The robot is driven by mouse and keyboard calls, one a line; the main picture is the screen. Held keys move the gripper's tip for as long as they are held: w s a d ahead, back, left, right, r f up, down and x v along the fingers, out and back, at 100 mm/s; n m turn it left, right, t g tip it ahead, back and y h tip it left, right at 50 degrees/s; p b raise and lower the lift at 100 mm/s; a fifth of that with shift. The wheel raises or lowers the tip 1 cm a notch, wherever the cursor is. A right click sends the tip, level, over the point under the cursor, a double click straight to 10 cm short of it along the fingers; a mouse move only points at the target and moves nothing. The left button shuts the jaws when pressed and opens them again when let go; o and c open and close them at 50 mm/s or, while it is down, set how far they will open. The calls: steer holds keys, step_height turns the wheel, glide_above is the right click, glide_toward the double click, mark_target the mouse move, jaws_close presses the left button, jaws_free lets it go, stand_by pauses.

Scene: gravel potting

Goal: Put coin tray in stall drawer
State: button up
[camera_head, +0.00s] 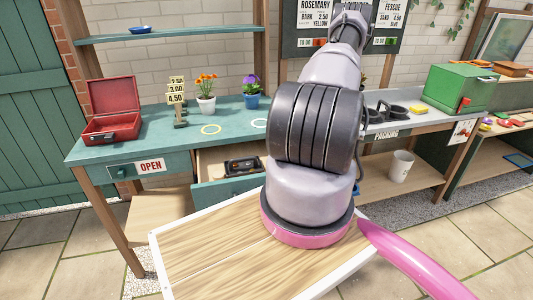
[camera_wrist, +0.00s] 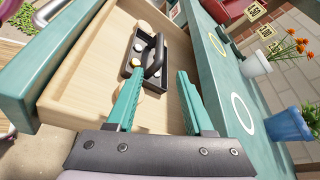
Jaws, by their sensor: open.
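The coin tray (camera_head: 242,165) is black with an upright handle and coins in its compartments. It lies inside the open stall drawer (camera_head: 228,192), which has pale wood walls and a teal front. In the wrist view the coin tray (camera_wrist: 136,62) rests on the drawer floor, towards one end. The drawer's wooden wall (camera_wrist: 82,108) shows there too. In the head view my arm hides the fingers.
The teal counter (camera_head: 145,140) above the drawer holds an open red case (camera_head: 112,125), price signs (camera_head: 177,95) and flower pots (camera_head: 206,104). A grey bench (camera_head: 410,118) stands to the right.

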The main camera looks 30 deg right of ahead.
steer(key=shift+s+d+r, duration=0.2)
steer(key=shift+s+d, duration=0.1)
steer(key=shift+d, duration=0.25)
steer(key=w+a+r+n+g+h, duration=0.15)
steer(key=a+r, duration=0.25)
steer(key=r, duration=0.5)
steer(key=a+r+n+g+h, duration=0.2)
steer(key=a+r+n, duration=0.15)
steer(key=r, duration=0.65)
steer(key=w+a+r+n+g+h, duration=0.1)
steer(key=a+r+n+g, duration=0.1)
steer(key=a+r, duration=0.5)
steer(key=s+a+r+n+t+h, duration=0.2)
steer(key=s+a+r, duration=0.4)
steer(key=r, duration=0.5)
steer(key=s+a+r+n+t+h, duration=0.3)
steer(key=s+a+r+h, duration=0.1)
steer(key=s+r, duration=0.6)
steer(key=shift+s+a+r+t, duration=0.35)
steer(key=shift+s+a, duration=0.4)
steer(key=shift+a, duration=0.15)
steer(key=shift+c, duration=0.4)
